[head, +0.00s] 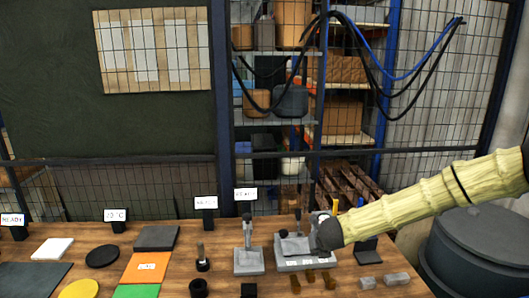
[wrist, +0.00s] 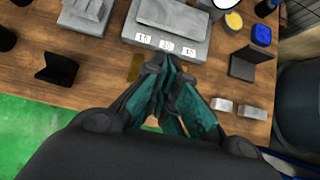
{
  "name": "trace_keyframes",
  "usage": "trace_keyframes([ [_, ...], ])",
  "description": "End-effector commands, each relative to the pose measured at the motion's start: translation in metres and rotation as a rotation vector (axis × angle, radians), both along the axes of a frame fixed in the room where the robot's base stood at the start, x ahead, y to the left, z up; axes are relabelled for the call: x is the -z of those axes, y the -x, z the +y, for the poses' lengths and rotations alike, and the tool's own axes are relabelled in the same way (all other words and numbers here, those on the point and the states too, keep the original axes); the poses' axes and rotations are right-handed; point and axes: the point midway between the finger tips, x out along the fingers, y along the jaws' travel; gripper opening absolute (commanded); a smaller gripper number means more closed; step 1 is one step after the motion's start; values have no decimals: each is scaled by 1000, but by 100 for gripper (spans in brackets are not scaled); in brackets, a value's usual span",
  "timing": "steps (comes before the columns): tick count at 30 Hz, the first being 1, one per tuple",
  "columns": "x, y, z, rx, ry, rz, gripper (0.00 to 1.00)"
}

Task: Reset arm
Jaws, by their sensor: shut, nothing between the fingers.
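My arm (head: 430,205) reaches in from the right in the head view, in a pale yellow cover with a dark end. My gripper (wrist: 162,62) shows in the wrist view, pointing at the table; its dark fingers with teal sides meet at the tips and hold nothing. The tips lie just in front of a grey fixture block (wrist: 178,38) with small white number labels. Brass-coloured pieces (wrist: 135,67) lie on the table by the fingertips, partly hidden. In the head view the gripper's fingers are hidden behind the arm's dark end.
The wooden table (head: 215,250) carries a grey stand (head: 248,262), an orange plate (head: 146,267), a dark square plate (head: 157,238) and a black disc (head: 102,256). Two light metal blocks (head: 398,279) lie at the right. A dark round drum (head: 480,250) stands beside the table. A wire fence stands behind.

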Motion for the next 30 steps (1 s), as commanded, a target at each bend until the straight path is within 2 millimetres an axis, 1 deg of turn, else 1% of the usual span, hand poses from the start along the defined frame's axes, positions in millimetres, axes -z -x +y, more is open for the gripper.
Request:
trace_keyframes([
  [1,2,-1,0,-2,1,2,0],
  [3,17,5,4,-44,38,13,0],
  [5,27,9,5,-74,64,19,0],
  [11,60,30,11,-193,163,38,0],
  [17,99,70,14,-367,296,60,0],
  [20,129,93,16,-489,383,81,0],
  [21,146,105,17,-557,426,93,0],
  [23,171,126,18,-669,495,110,0],
  [24,189,141,18,-752,545,124,0],
  [26,213,166,18,-884,617,139,0],
  [27,228,184,17,-973,662,149,0],
  [29,250,210,15,-1110,728,161,0],
  [30,264,230,13,-1204,769,169,0],
])
